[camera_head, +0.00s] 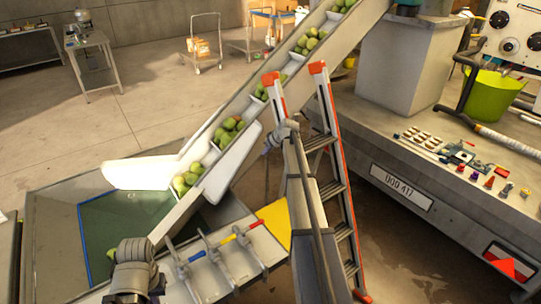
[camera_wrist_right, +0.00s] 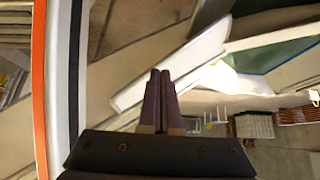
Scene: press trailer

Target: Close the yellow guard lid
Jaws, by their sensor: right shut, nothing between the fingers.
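The yellow guard lid (camera_head: 275,222) shows as a flat yellow panel right of the row of valves, below the conveyor. My right arm crosses in front of it and hides its right part, so I cannot tell its full angle. My right gripper (camera_head: 270,145) is well above the lid in the head view, in front of the conveyor and beside the ladder. In the right wrist view its two dark fingers (camera_wrist_right: 160,73) are together and empty. My left arm shows at the lower left, but its gripper is not visible.
An orange-railed ladder (camera_head: 338,165) stands close to the right of my right arm. The inclined conveyor (camera_head: 240,108) carries green fruit. Valves with coloured handles (camera_head: 228,239) sit left of the lid. A trailer bed (camera_head: 450,185) is at right. Open floor lies behind.

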